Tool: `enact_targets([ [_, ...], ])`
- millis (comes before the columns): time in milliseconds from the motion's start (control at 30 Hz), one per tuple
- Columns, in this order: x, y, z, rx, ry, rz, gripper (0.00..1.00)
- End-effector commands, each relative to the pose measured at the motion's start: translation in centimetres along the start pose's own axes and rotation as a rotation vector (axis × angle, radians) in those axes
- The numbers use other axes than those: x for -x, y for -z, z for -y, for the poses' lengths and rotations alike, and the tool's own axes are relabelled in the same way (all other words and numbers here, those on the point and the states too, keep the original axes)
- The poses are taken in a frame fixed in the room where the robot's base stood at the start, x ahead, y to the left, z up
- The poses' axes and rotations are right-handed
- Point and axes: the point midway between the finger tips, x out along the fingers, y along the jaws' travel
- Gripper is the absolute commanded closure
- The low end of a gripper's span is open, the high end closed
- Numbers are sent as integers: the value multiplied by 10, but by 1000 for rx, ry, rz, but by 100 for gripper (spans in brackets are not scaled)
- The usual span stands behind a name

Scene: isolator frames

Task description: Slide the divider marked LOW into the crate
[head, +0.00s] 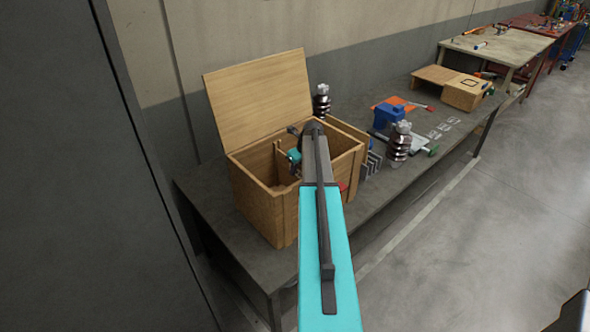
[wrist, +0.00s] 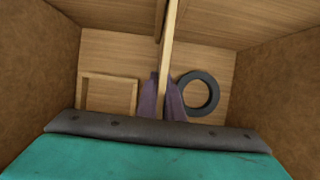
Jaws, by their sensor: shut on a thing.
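The wooden crate (head: 262,212) stands at the near end of the grey bench, its lid (head: 258,92) raised at the back. My arm reaches over the crate, and my gripper is inside its opening, mostly hidden in the head view. In the wrist view, the purple fingers of my gripper (wrist: 162,88) are shut on a thin pale wooden divider (wrist: 167,55), seen nearly edge-on. No marking shows on it, so I cannot tell whether it reads LOW. I cannot tell whether its edges sit in any guide.
The wrist view shows a small wooden square frame (wrist: 108,78) left of the divider and a dark ring (wrist: 199,92) right of it. Ribbed insulators (head: 399,142) and a blue vise-like block (head: 388,116) stand on the bench. A wooden box (head: 466,93) is farther along.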

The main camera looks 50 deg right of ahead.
Motion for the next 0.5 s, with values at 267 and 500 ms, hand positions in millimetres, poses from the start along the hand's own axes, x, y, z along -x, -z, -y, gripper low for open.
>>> enact_targets([
  [267, -4, 2, 0, 0, 0, 0, 100],
  [500, -8, 3, 0, 0, 0, 0, 100],
])
